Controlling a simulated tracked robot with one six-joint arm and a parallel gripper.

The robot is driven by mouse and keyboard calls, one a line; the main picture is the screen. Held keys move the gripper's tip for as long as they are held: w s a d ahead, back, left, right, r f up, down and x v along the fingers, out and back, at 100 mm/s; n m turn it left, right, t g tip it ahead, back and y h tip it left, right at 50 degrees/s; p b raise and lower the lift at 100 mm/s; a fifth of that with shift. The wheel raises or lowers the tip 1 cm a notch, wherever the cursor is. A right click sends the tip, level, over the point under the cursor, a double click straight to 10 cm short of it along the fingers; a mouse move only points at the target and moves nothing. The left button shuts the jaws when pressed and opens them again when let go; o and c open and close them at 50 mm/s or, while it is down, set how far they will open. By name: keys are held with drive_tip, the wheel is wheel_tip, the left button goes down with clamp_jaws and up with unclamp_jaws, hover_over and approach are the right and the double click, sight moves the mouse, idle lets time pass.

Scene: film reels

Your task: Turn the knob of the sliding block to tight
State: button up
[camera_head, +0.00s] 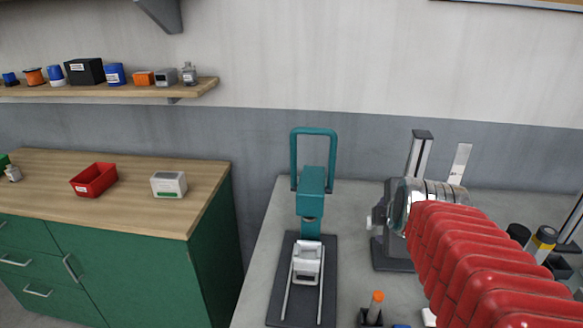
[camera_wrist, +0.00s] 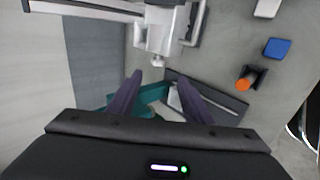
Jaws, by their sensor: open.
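A pale grey block (camera_wrist: 160,34) shows at the top of the wrist view beside a long rail (camera_wrist: 82,8). A small light knob (camera_wrist: 158,61) sticks out of its lower side. In the head view a grey stand with an upright column (camera_head: 420,152) is right of centre, with a light knob (camera_head: 372,221) facing left. My gripper (camera_wrist: 151,80) is open and empty in the wrist view. Its dark fingers are below the knob in the picture and appear apart from it. My red sleeve hides part of the stand in the head view. The knob's setting cannot be read.
A teal press (camera_head: 312,181) with a white carriage (camera_head: 307,265) on rails stands left of the stand. An orange-topped part (camera_head: 376,299) in a dark holder is in front.

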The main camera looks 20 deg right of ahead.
drive_tip(key=shift+a, duration=0.15)
drive_tip(key=s+a+f+m+g+y, duration=0.1)
drive_tip(key=s+a+m, duration=0.3)
drive_tip(key=a, duration=0.5)
drive_tip(key=s+a+f+m+g+y, duration=0.1)
drive_tip(key=s+a+f+m+y, duration=0.2)
drive_tip(key=s+a+m, duration=0.2)
drive_tip(key=a+m, duration=0.3)
drive_tip(key=a, duration=0.2)
drive_tip(key=shift+f+m+g, duration=0.3)
drive_tip(key=shift+f+m, duration=0.05)
drive_tip(key=shift+m, duration=0.05)
drive_tip(key=c, duration=0.3)
drive_tip(key=shift+c, duration=0.4)
